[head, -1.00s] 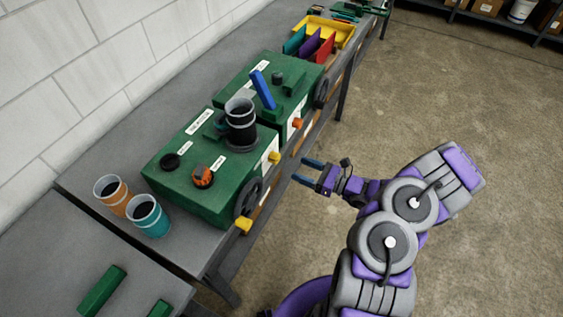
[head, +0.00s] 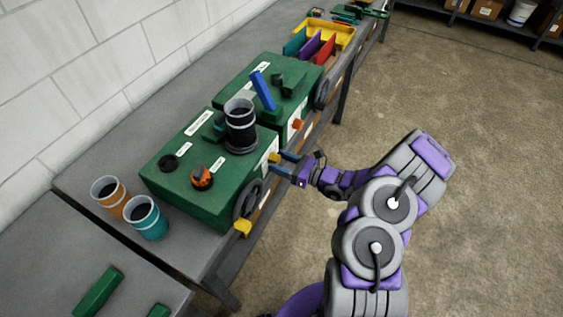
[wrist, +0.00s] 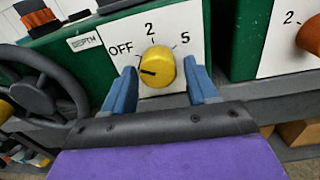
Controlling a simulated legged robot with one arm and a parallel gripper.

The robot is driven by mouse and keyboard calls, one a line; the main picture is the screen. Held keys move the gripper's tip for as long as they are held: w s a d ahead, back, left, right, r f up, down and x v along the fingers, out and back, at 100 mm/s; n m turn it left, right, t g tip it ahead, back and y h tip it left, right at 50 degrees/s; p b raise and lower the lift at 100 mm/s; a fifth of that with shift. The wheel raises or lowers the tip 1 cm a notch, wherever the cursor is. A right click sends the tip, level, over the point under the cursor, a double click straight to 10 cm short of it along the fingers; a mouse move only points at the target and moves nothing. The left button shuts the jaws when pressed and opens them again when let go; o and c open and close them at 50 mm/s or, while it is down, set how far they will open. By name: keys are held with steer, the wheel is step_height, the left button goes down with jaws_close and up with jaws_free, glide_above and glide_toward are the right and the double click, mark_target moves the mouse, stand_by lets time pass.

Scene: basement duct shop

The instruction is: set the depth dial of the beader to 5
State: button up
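The beader is a green machine (head: 215,205) on the bench in the head view. Its yellow depth dial (wrist: 157,67) sits on a white plate (wrist: 196,32) marked OFF, 2 and 5, beside a DEPTH label (wrist: 84,42). The dial's dark pointer line is on its left side, toward OFF. In the head view the dial (head: 274,158) is small beside my fingertips. My gripper (wrist: 160,78) is open, with one blue finger on each side of the dial; I cannot tell whether they touch it. My gripper also shows in the head view (head: 282,164).
A black handwheel (wrist: 40,88) is left of the dial. A second green machine (head: 290,100) with an orange dial (wrist: 310,36) stands to the right. A ringed black cylinder (head: 240,125) is on top. Orange and teal cups (head: 147,222) stand nearby. The floor is clear.

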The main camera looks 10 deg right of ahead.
steer(key=c, duration=0.9)
steer(key=shift+o, duration=0.2)
steer(key=shift+r+m+p, duration=0.1)
steer(key=shift+m+p, duration=0.25)
steer(key=shift+m, duration=0.05)
steer(key=m+p, duration=0.4)
steer(key=m, duration=1.2)
steer(key=shift+s+m+t, duration=0.15)
steer(key=shift+m+t, duration=0.15)
steer(key=m, duration=0.3)
steer(key=shift+r+m+p, duration=0.1)
steer(key=shift+m+p, duration=0.2)
steer(key=shift+m, duration=1.6)
